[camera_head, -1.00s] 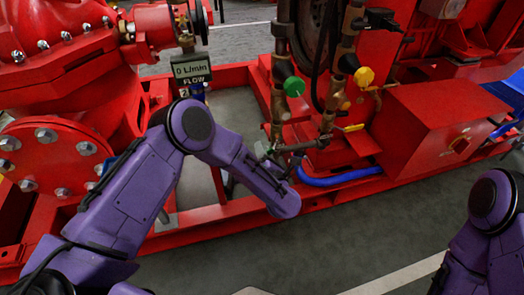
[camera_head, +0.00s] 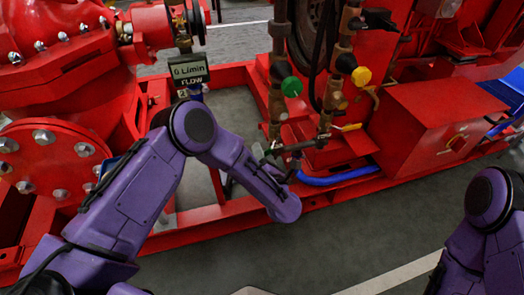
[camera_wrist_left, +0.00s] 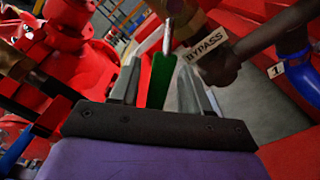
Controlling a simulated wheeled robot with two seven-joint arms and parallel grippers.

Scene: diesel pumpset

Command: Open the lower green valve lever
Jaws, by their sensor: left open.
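The green valve lever (camera_wrist_left: 160,80) shows in the left wrist view, hanging from a brass valve (camera_wrist_left: 186,22) beside a "BYPASS" label (camera_wrist_left: 204,44). My left gripper (camera_wrist_left: 161,72) is open, with one finger on each side of the green lever. Gaps show between the lever and both fingers. In the head view my left gripper (camera_head: 268,152) is at the lower end of the vertical brass pipe, below the round green knob (camera_head: 291,86). The lever cannot be clearly made out there. My right gripper is out of view; only part of that arm shows.
A yellow knob (camera_head: 361,76) and a yellow lever (camera_head: 349,127) are on the pipe to the right. A blue hose (camera_head: 340,177) runs below. A flow meter (camera_head: 190,71) reads about 0 L/min. Red frame rails (camera_head: 235,207) surround the pipes; grey floor lies in front.

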